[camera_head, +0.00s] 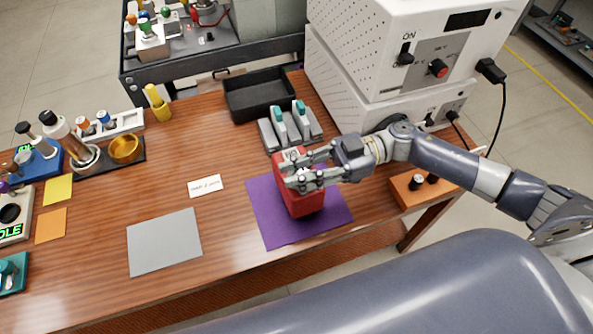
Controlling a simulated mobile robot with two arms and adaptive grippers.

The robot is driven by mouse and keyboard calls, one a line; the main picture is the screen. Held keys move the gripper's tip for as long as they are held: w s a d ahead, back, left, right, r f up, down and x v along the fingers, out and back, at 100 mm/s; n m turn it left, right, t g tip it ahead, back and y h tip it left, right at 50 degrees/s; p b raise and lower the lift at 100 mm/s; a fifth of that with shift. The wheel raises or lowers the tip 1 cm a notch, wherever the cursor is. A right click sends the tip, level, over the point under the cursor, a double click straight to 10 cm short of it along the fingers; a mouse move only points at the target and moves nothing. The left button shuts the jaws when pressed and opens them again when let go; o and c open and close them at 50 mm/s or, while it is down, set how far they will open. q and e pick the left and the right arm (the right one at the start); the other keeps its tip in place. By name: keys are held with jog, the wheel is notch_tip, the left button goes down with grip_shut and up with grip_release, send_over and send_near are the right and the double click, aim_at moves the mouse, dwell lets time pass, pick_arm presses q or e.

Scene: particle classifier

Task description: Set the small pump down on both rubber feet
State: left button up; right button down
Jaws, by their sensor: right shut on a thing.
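The small pump appears to be the red box-shaped thing (302,204) at the purple mat (330,213). My right gripper (288,174) reaches in from the right and is shut on its upper part, with the fingers across it. The pump looks slightly tilted in this view. Its underside and rubber feet are hidden, so I cannot tell whether they touch the mat. My left gripper is not in view.
A grey mat (164,242) and a white label card (205,187) lie to the left. A holder with teal-topped items (268,136) and a black tray (236,108) stand behind. White stacked instruments (345,90) and an orange box (406,194) are at right.

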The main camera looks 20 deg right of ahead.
dwell(0.3)
jog(key=c, duration=1.3)
grip_release()
jog(key=shift+f, duration=0.1)
jog(key=d+b, duration=0.3)
jog(key=d, duration=0.9)
jog(key=shift+w+r, duration=0.15)
jog(key=shift+r, duration=0.25)
